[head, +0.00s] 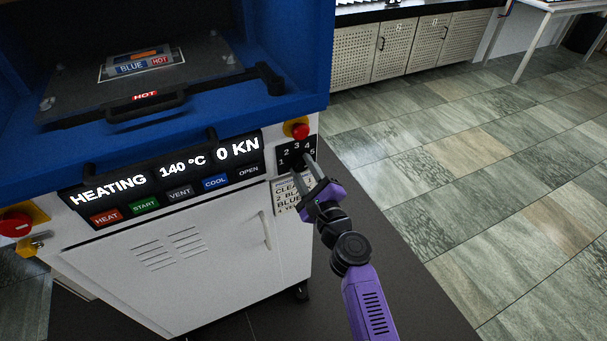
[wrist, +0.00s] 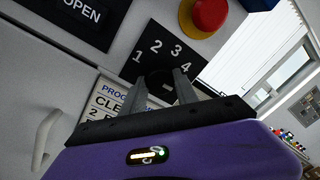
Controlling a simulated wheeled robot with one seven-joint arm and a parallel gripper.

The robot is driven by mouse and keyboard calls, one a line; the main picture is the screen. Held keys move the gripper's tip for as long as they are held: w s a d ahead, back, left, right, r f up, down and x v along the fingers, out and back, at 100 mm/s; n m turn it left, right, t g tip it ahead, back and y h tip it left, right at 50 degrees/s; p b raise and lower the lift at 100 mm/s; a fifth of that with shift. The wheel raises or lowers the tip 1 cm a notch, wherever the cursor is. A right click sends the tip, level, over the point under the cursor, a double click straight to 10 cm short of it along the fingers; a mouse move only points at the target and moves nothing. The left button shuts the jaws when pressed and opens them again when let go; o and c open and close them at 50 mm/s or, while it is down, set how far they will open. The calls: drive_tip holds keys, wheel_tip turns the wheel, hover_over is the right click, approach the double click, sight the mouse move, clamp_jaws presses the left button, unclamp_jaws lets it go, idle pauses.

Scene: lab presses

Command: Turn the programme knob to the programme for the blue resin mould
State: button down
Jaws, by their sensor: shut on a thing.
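The programme knob (wrist: 160,80) is dark and sits on a black dial plate (wrist: 172,47) with white numbers; 1, 2, 3 and 4 read in the wrist view, and 5 in the head view. My gripper (head: 299,161) is shut on the knob, one finger on each side; it also shows in the wrist view (wrist: 160,88). The knob's pointer is hidden, so I cannot tell its setting. A programme list (head: 287,193) below the dial is partly covered by my gripper; "CLEA", "2 BL" and "BLUE" show. The mould (head: 137,64), labelled BLUE and HOT, lies on the press plate.
The display (head: 166,168) reads HEATING, 140 °C, 0 KN. Below it are HEAT, START, VENT, COOL and OPEN buttons. A red button (head: 299,131) on yellow sits just above the dial. Another red button (head: 15,224) is at far left. Tiled floor at right is clear.

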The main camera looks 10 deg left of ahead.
drive_tip(key=shift+f+n+b, duration=0.15)
drive_tip(key=shift+n+b, duration=0.2)
drive_tip(key=shift+n, duration=0.25)
drive_tip(key=c, duration=0.9)
unclamp_jaws()
drive_tip(key=shift+p+v, duration=0.45)
drive_tip(key=shift+v, duration=3.5)
